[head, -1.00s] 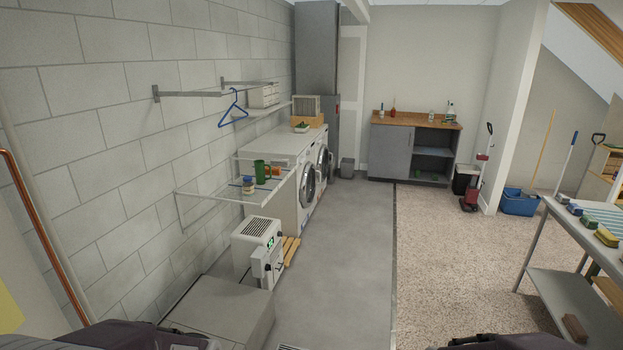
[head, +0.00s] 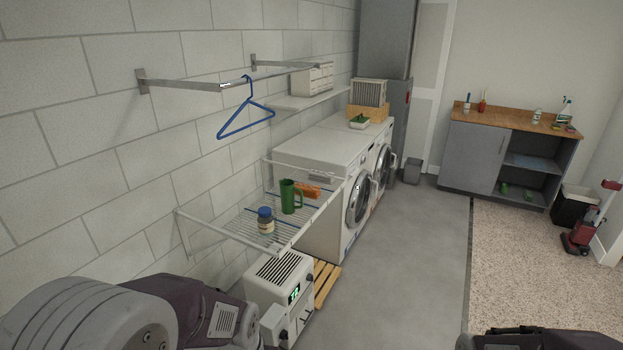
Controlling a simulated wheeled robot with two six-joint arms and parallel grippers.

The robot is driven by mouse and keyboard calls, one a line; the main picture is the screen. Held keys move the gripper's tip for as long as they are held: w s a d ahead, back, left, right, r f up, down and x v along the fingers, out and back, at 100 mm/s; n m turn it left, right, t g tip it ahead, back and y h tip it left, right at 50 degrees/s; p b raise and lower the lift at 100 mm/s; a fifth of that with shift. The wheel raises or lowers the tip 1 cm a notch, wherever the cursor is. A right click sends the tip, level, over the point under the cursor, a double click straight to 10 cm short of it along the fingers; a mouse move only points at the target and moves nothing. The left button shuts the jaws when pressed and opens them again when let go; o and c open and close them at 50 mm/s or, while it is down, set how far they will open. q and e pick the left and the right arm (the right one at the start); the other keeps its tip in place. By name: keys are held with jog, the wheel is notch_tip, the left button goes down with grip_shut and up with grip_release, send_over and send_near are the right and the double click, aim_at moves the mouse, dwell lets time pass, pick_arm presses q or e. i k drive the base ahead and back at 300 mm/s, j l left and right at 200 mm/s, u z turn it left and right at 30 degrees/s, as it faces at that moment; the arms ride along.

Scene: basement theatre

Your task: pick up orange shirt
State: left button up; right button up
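A small orange item (head: 307,190) lies on the white wire rack (head: 236,222) on the left wall, just behind a green mug (head: 290,197). It may be the folded orange shirt, but it is too small to tell for sure, and the mug hides part of it. No other orange clothing shows. Parts of my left arm fill the lower left, and a dark part of my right arm shows at the bottom right edge. The fingers of both grippers are out of view.
A jar (head: 265,221) stands on the rack's near part. A blue hanger (head: 246,108) hangs above from a metal rail. A white dehumidifier (head: 280,284) and wooden slats (head: 325,283) stand below, with washers (head: 330,165) behind. The grey floor (head: 400,270) to the right is clear.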

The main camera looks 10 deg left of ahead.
aim_at(312, 192)
jog(key=u, duration=0.4)
jog(key=i+l, duration=0.2)
jog(key=l, duration=0.15)
jog(key=i+l+u, duration=0.1)
jog(key=l, duration=0.25)
jog(key=i+l, duration=0.3)
jog(key=i+l+u, duration=0.1)
jog(key=i, duration=0.35)
jog(key=i+l+u, duration=0.1)
jog(key=i+l, duration=0.25)
jog(key=i+l+u, duration=0.1)
jog(key=i+l, duration=0.2)
jog(key=i, duration=0.15)
jog(key=i+j, duration=0.2)
jog(key=i+j+u, duration=0.1)
jog(key=i, duration=0.3)
jog(key=j, duration=0.1)
